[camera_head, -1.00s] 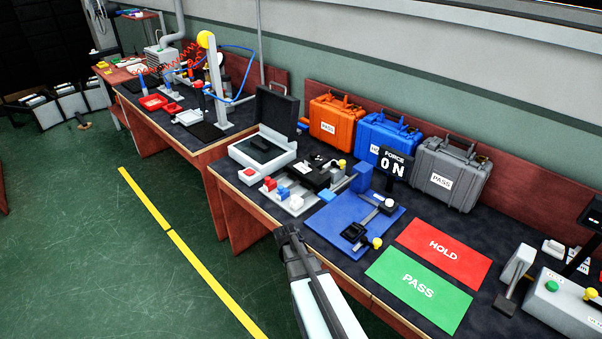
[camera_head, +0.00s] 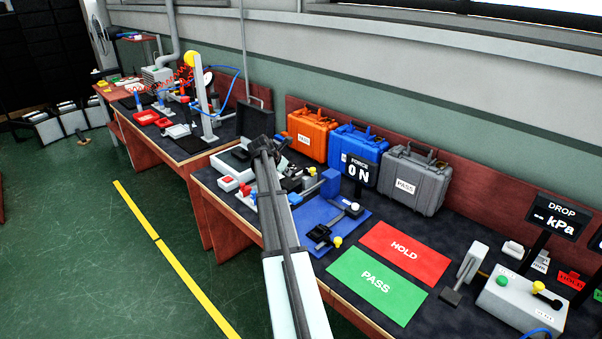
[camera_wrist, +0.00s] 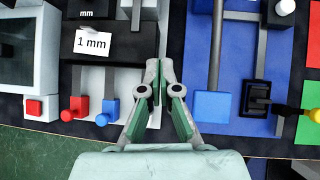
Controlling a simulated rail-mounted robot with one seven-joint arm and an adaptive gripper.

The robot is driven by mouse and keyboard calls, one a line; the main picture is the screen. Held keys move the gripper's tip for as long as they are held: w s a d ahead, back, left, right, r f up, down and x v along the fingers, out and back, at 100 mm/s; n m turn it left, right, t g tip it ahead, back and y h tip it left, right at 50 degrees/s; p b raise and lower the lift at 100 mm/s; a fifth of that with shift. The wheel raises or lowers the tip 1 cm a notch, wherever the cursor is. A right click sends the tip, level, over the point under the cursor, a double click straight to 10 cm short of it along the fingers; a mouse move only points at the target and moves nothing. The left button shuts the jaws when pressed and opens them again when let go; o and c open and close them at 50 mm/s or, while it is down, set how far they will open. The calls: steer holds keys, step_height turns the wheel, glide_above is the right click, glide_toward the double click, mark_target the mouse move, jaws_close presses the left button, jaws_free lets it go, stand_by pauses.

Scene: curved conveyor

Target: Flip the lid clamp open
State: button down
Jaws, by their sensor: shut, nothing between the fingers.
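My gripper (camera_wrist: 160,75) is shut and empty in the wrist view, over the gap between a black-topped fixture and a blue board. In the head view my arm reaches over the bench and the gripper (camera_head: 268,148) is hard to make out. The blue board (camera_head: 293,211) carries a clamp-like black part (camera_head: 319,234) with a yellow knob (camera_head: 337,241). In the wrist view this black part (camera_wrist: 257,98) and its yellow tip (camera_wrist: 300,117) lie right of my gripper, apart from it. I cannot tell for certain which part is the lid clamp.
Left of my gripper is the black-topped fixture (camera_wrist: 110,75) with a "1 mm" label, a red knob (camera_wrist: 75,107) and a blue knob (camera_wrist: 107,112). A blue block (camera_wrist: 212,105) is just right. Orange (camera_head: 312,135), blue (camera_head: 357,150) and grey (camera_head: 412,182) cases stand behind.

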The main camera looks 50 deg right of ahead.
steer(key=d+r, duration=0.2)
steer(key=shift+s+d+n, duration=0.35)
steer(key=shift+d+n, duration=0.05)
steer(key=p, duration=0.3)
glide_toward(312, 174)
step_height(312, 174, down, 3)
steer(key=shift+w+d+f+p, duration=0.15)
steer(key=shift+d+p, duration=0.1)
steer(key=shift+d, duration=0.25)
steer(key=shift+d+f+p, duration=0.15)
steer(key=shift+d+p, duration=0.1)
steer(key=shift+d, duration=0.3)
steer(key=shift+w+d+f+p, duration=0.1)
steer(key=shift+d+f+p, duration=0.15)
steer(key=shift+d, duration=0.25)
steer(key=shift+w, duration=0.2)
